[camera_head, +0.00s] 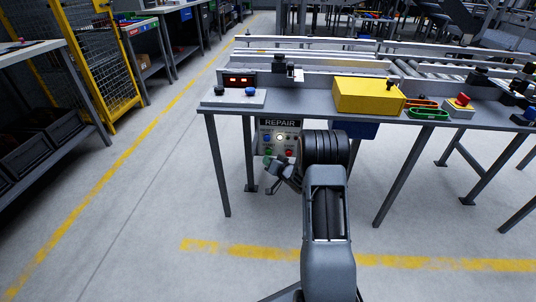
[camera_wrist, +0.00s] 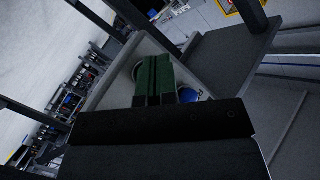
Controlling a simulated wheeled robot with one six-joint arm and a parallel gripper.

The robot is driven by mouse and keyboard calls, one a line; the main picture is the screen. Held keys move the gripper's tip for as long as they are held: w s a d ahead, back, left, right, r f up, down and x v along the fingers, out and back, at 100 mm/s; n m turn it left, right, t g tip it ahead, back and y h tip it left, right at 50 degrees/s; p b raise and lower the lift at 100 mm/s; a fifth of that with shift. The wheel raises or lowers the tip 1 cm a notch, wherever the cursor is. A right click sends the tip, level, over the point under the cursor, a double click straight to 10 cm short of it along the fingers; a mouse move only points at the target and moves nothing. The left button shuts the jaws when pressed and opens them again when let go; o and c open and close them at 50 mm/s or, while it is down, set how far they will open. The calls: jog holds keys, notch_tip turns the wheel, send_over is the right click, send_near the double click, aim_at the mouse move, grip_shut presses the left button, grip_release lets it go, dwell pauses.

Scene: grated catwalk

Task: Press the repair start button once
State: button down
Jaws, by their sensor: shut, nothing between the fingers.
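A panel with a dark sign reading REPAIR (camera_head: 280,123) hangs under the front of the grey workbench. It has a lit whitish button (camera_head: 280,138) near its middle and small coloured buttons around it. I cannot tell which one is the start button. My gripper (camera_head: 268,163) is in front of the panel's lower left part and hides some of it. In the wrist view the green-padded fingers (camera_wrist: 153,80) are together and empty, over a grey panel (camera_wrist: 115,88). A blue button (camera_wrist: 188,95) shows right of the fingers. Contact cannot be seen.
The workbench (camera_head: 300,103) carries a control box with a red display (camera_head: 240,80), a yellow box (camera_head: 368,95) and a red stop button (camera_head: 462,99). Bench legs stand either side of the panel. The floor (camera_head: 140,220) at left is clear.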

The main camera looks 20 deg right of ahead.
jog(key=shift+w+d, duration=0.1)
jog(key=shift+w, duration=0.05)
jog(key=shift+w+d, duration=0.1)
jog(key=shift+w, duration=0.1)
dwell(0.3)
jog(key=shift+w+d, duration=0.4)
jog(key=shift+w, duration=0.3)
dwell(1.1)
jog(key=shift+s+a, duration=0.1)
jog(key=shift+s, duration=0.05)
jog(key=shift+s+a, duration=0.5)
jog(key=shift+s, duration=0.4)
jog(key=shift+s+a+p, duration=0.2)
jog(key=shift+s+a, duration=0.2)
jog(key=shift+s, duration=0.35)
jog(key=shift+s+a+p, duration=0.2)
jog(key=shift+s+a, duration=0.25)
jog(key=shift+s, duration=0.25)
jog(key=shift+s+a+p, duration=0.2)
jog(key=shift+s+a, duration=0.2)
jog(key=shift+s, duration=0.35)
